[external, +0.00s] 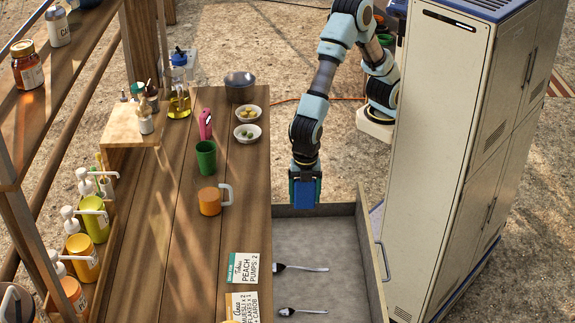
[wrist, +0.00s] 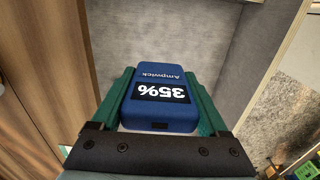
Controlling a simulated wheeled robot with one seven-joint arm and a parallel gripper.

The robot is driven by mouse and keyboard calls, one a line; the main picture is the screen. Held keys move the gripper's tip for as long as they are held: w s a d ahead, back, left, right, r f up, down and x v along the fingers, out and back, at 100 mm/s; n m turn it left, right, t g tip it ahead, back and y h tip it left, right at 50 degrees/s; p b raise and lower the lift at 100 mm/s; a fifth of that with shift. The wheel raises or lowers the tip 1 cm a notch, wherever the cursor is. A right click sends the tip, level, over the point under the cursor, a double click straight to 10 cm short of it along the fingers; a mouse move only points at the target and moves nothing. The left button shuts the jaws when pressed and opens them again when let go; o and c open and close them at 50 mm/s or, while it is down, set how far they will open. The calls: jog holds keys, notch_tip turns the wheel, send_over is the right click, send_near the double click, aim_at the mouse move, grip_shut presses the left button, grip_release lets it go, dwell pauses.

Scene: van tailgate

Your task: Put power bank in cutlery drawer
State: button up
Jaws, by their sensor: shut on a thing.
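My gripper (external: 304,190) is shut on the blue power bank (external: 303,194). In the wrist view the power bank (wrist: 162,100) sits between the two green fingers of my gripper (wrist: 163,100), its display reading 35%. The open cutlery drawer (external: 349,268) has a grey floor and lies below and in front of my gripper. The power bank is held over the drawer's far end, by its back wall; its height above the floor is hard to tell. The drawer's grey floor also shows in the wrist view (wrist: 205,45). A spoon (external: 301,312) and another utensil (external: 300,267) lie in the drawer.
The wooden counter (external: 240,190) runs along the drawer's left side, with an orange mug (external: 210,202), a green cup (external: 205,158) and two label cards (external: 243,268) on it. A tall cream cabinet (external: 445,130) stands to the right. The drawer's far floor looks clear.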

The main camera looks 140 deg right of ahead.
notch_tip(320, 180, down, 14)
jog(key=shift+f+p, duration=0.1)
jog(key=shift+p, duration=0.4)
jog(key=shift+f, duration=0.1)
jog(key=shift+f, duration=0.15)
jog(key=o, duration=1.5)
